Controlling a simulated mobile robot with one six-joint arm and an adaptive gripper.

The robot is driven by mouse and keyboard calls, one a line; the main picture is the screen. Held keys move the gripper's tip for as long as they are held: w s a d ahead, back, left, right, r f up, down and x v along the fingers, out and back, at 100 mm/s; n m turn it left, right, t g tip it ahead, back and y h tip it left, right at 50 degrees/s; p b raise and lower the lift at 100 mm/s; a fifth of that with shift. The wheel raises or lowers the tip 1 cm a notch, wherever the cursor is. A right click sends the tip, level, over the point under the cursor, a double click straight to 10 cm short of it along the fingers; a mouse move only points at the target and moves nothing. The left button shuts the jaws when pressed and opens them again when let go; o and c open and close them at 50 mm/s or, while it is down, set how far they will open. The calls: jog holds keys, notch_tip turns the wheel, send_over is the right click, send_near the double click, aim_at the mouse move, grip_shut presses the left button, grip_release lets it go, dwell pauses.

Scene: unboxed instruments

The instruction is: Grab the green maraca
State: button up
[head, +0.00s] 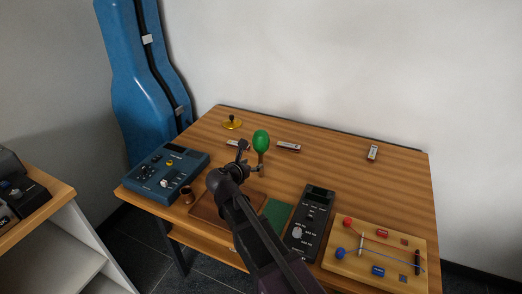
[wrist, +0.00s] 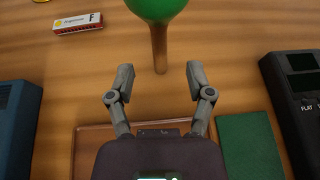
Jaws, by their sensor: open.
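The green maraca (head: 261,141) has a round green head and a brown wooden handle; in the head view it shows just beyond my gripper (head: 252,164). In the wrist view the maraca's green head (wrist: 156,8) is cut off by the top edge, and its handle points down toward my gripper (wrist: 160,82). My gripper is open, with one finger on either side of the handle's line. The handle's end sits at about the level of the fingertips, between them. Nothing is held. I cannot tell how high the maraca is above the table.
A wooden table (head: 335,160) bears a blue device (head: 165,172), a black device (head: 311,222), a board with red and blue knobs (head: 376,255), a brown tray (wrist: 90,142), a green book-like block (wrist: 248,145) and several harmonicas (head: 289,147). A blue instrument case (head: 135,85) stands behind left.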

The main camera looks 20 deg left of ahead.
aim_at(260, 159)
jog(key=shift+x, duration=1)
jog(key=shift+w, duration=0.15)
jog(key=shift+b+x, duration=1.05)
jog(key=shift+x, duration=1.45)
jog(key=shift+a+r, duration=0.1)
grip_shut()
